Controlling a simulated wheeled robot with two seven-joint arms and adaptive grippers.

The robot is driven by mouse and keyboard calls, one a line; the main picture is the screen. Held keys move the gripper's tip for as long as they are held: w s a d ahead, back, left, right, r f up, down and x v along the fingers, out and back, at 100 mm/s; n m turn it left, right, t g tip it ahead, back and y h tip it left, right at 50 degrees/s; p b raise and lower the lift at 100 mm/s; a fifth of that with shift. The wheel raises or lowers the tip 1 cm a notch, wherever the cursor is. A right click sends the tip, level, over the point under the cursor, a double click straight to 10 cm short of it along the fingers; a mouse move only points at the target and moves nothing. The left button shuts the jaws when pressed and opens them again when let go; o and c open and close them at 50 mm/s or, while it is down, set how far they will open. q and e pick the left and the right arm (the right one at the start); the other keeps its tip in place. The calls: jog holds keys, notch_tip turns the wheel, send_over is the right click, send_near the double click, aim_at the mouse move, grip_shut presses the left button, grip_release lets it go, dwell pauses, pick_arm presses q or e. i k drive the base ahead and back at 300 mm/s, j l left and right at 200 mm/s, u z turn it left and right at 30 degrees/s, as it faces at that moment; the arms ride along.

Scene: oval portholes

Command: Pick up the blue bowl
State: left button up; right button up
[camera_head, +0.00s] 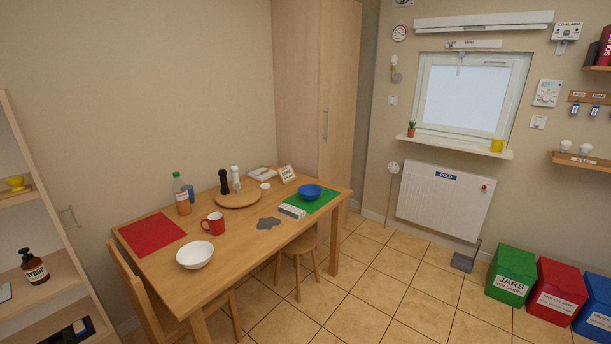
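The blue bowl (310,192) sits upright on a green mat (326,200) at the right end of the wooden table (178,268). A small white and grey block-like item (292,211) lies beside it at the front left edge of the mat. The bowl looks empty, but its inside is small in this view. Neither of my grippers shows in the head view.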

aim_at(311, 192)
jog(key=i+j+z, duration=0.15)
jog(key=i+z, duration=0.25)
jog(key=i, duration=0.15)
jog(key=i+j+z, duration=0.4)
jog(key=i, duration=0.15)
jog(key=i+j+z, duration=0.4)
jog(key=i, duration=0.15)
